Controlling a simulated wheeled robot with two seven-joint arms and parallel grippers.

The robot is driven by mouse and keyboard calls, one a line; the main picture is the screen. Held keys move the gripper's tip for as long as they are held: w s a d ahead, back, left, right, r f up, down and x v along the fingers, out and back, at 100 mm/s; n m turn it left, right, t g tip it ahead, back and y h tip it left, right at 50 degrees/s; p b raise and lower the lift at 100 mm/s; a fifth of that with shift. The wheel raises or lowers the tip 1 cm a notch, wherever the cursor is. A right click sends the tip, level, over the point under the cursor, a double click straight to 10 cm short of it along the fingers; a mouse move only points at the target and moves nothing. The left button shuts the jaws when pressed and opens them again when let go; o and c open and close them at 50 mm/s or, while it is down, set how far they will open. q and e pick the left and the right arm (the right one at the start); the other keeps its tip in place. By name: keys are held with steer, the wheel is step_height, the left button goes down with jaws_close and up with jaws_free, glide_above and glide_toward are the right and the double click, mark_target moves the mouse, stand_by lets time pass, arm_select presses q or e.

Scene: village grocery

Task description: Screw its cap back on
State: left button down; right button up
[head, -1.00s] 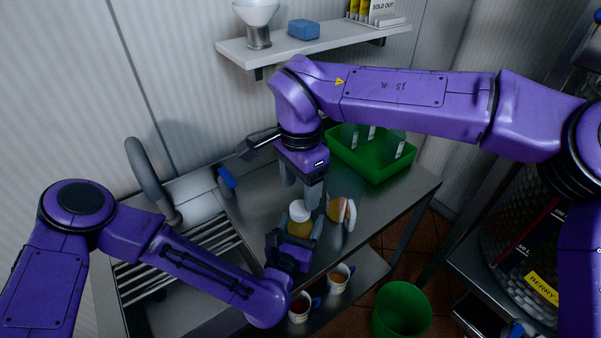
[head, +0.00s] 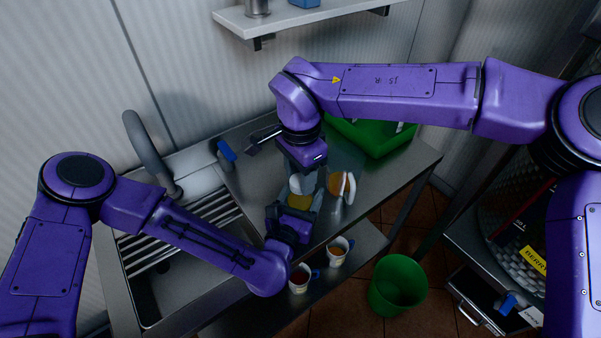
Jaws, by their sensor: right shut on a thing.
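A jar with amber contents (head: 299,202) stands on the steel worktop, with its white cap (head: 295,184) at the top, partly hidden. My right gripper (head: 305,180) points down from above and is shut on the white cap. Whether the cap sits fully on the jar cannot be seen. My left gripper (head: 294,212) is low at the near side of the jar, its fingers around the jar's body. Its fingertips are partly hidden, so its grip is unclear.
An amber and white item (head: 342,185) stands close right of the jar. A green crate (head: 375,138) is at the back. The sink (head: 170,290) is at left, two cups (head: 301,278) (head: 338,250) are on the lower shelf, and a green bin (head: 398,284) is on the floor.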

steer(key=m, duration=0.4)
steer(key=shift+m, duration=0.4)
steer(key=m, duration=0.5)
steer(key=shift+m, duration=0.4)
steer(key=m, duration=1)
steer(key=shift+m, duration=0.3)
steer(key=o, duration=1.2)
steer(key=shift+o, duration=0.2)
step_height(320, 180, up, 12)
arm_select(q)
steer(key=shift+c, duration=0.4)
jaws_free()
arm_select(e)
steer(key=shift+f, duration=0.1)
